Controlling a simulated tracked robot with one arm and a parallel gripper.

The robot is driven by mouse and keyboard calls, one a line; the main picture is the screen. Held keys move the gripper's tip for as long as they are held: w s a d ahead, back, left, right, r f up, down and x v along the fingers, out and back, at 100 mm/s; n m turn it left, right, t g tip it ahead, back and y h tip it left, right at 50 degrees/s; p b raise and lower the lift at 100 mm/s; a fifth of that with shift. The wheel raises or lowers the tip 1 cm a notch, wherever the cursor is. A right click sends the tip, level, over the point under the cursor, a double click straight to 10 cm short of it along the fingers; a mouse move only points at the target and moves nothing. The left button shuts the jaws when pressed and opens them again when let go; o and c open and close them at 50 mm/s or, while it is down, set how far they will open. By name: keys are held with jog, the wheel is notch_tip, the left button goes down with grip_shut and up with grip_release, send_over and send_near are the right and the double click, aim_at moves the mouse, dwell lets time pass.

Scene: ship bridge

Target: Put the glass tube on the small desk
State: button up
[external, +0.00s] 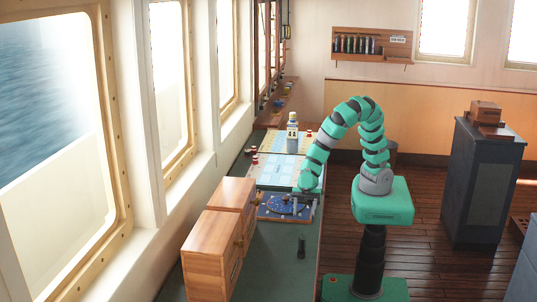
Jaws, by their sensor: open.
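My gripper (304,204) points down at the end of my green arm, low over the right edge of the long console (268,245). It is open, and I see nothing held between its fingers. A small dark upright cylinder (301,247) stands on the console nearer the camera, apart from the gripper. It may be the glass tube, but it is too small to tell. A dark grey desk-like cabinet (487,185) stands on the floor at the right; I cannot tell if it is the small desk.
A blue instrument panel (280,207) lies by the gripper. Wooden cabinets (220,238) stand at its left. A bottle (292,133) and charts (285,172) are farther back. A wooden box (485,113) tops the grey cabinet. A wall rack (371,44) holds several items. Open floor lies between.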

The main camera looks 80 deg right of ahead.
send_near(302, 240)
jog(key=x, duration=0.3)
jog(key=shift+a+f+b, duration=0.15)
jog(key=shift+a+f, duration=0.4)
jog(key=shift+a, duration=0.35)
jog(key=shift+a+f+b, duration=0.15)
jog(key=shift+a+f, duration=0.4)
jog(key=shift+a, duration=0.3)
jog(key=shift+a+f+b, duration=0.15)
jog(key=shift+a+f, duration=0.35)
jog(key=shift+a, duration=0.4)
jog(key=shift+c, duration=0.3)
grip_shut()
jog(key=shift+r, duration=0.1)
